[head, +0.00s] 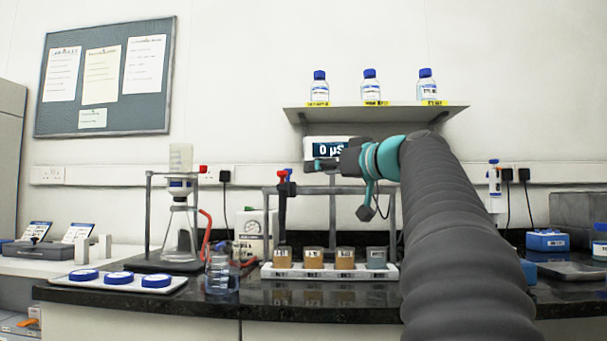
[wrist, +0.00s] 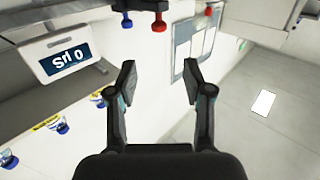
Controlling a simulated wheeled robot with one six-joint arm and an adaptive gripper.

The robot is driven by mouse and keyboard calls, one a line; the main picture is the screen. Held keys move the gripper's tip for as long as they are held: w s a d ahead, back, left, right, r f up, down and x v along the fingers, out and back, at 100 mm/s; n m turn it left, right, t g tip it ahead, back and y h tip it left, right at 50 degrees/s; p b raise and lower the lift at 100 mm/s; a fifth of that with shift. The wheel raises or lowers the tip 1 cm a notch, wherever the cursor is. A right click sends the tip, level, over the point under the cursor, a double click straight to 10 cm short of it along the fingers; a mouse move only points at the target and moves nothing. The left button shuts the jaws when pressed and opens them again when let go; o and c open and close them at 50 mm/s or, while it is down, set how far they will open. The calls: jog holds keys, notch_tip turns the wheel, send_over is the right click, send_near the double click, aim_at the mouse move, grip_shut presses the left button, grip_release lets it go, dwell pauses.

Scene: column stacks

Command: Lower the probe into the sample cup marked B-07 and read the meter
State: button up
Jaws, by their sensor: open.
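The meter (head: 327,149) stands behind my arm, its display reading "0 µS"; it also shows upside down at the left of the wrist view (wrist: 68,58). My gripper (wrist: 160,77) is open with nothing between its fingers. In the head view my gripper (head: 322,165) is in front of the meter, above the cups. A dark upright rod with red parts (head: 282,205), perhaps the probe, hangs from a stand above the leftmost cup. Several sample cups (head: 313,258) stand in a white rack (head: 330,272); three look brown, the rightmost grey. Their labels are too small to read.
A tray with blue lids (head: 120,279) and a flask on a stand (head: 180,235) are farther left. A shelf (head: 375,110) with three bottles is above. My arm hides the counter right of the rack.

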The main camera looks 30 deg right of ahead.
aim_at(286, 172)
jog(key=w+a+p, duration=0.1)
jog(key=w, duration=0.3)
jog(key=w+p, duration=0.1)
jog(key=w, duration=0.3)
jog(key=w+a+p, duration=0.1)
jog(key=w, duration=0.4)
jog(key=shift+w+a, duration=0.1)
jog(key=shift+a, duration=0.2)
jog(key=shift+c, duration=0.3)
grip_shut()
